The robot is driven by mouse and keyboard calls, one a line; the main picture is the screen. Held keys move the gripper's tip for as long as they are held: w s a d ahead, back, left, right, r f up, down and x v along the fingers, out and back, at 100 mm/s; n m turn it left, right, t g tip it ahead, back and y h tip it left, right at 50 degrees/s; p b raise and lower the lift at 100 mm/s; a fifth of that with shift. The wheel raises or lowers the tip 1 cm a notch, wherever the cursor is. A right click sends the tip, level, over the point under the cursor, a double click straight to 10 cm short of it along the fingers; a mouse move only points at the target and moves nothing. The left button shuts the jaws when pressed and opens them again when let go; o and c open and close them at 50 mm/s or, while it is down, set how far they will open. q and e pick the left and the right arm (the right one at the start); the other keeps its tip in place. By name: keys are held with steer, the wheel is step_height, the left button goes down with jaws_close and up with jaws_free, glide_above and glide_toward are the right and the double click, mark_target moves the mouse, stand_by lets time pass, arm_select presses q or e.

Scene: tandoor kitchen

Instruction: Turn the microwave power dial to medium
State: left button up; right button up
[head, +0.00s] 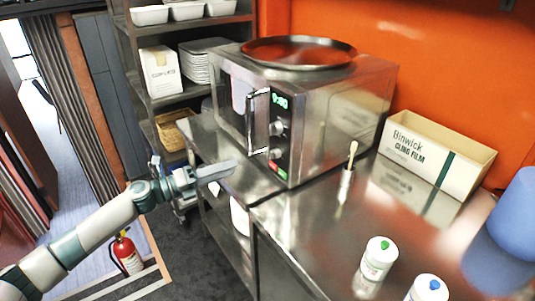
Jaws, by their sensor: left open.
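The steel microwave (340,115) stands on a steel counter, its front facing left. Its control panel has a green display, an upper dial (277,128) and a lower dial (275,153), with green and red buttons below. The dial markings are too small to read, so I cannot tell which is the power dial or its setting. A bar handle (252,120) is on the door, which looks closed. My left gripper (196,166) is open and empty, in front of the microwave, left of the dials and apart from them. My right gripper is out of view.
A round tray (298,52) lies on the microwave. A holder with a brush (346,180), a cling film box (434,153), two white bottles (378,258) and a blue item (517,215) are on the counter. A shelf rack is behind; a fire extinguisher (127,254) stands on the floor.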

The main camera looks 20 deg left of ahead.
mark_target(274, 154)
arm_select(q)
steer(key=p+x, duration=0.4)
steer(key=x, duration=1)
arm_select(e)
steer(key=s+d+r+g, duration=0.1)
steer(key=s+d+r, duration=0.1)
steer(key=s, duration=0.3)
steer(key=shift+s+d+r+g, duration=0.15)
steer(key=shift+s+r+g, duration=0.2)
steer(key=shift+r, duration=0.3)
arm_select(q)
steer(key=shift+c, duration=0.6)
steer(key=c, duration=0.9)
